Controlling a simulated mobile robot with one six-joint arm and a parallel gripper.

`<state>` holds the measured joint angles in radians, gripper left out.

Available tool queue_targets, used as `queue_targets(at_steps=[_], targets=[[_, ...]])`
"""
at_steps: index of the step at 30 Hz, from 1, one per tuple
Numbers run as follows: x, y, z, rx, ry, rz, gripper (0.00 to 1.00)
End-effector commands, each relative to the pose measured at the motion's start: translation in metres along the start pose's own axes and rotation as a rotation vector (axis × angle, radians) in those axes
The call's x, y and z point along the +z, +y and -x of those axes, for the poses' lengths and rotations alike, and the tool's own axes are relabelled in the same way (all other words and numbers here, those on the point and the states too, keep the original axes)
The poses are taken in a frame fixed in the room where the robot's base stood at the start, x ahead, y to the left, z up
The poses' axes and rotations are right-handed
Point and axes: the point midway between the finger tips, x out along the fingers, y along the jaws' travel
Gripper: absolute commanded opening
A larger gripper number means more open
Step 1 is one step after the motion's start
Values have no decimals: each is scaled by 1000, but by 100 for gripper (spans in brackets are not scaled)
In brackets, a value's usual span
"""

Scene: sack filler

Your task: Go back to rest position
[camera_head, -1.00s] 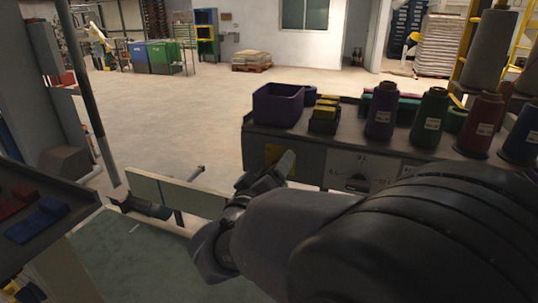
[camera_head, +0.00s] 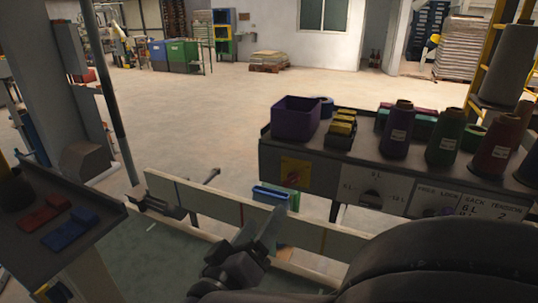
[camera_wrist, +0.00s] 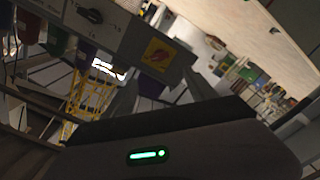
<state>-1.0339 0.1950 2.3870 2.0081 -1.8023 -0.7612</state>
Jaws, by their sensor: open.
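My gripper (camera_head: 262,232) is at the low centre of the head view, open, in front of a pale horizontal board (camera_head: 325,240). Nothing shows between its fingers. My dark arm link fills the lower right corner. The grey control panel (camera_head: 335,180) with its dial (camera_head: 371,196) stands to the right of my gripper, apart from it. In the wrist view the panel's yellow sticker (camera_wrist: 159,55) and a dial (camera_wrist: 90,15) show, tilted, beyond my gripper.
A purple bin (camera_head: 296,120) and several thread cones, one of them green (camera_head: 444,138), stand on the panel's top. A dark tray (camera_head: 100,215) with red and blue pieces is at the left. Open floor (camera_head: 190,110) lies behind. A blue-topped item (camera_head: 270,195) is by the board.

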Motion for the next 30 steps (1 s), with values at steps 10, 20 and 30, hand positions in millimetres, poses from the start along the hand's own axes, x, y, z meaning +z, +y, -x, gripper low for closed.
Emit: queue_targets(at_steps=[10,20,30], targets=[[1,0,20,1,-1,-1,65],[0,-1,-16,-157,-57,-330,65],[-7,23,-19,-769,-280,-948,65]])
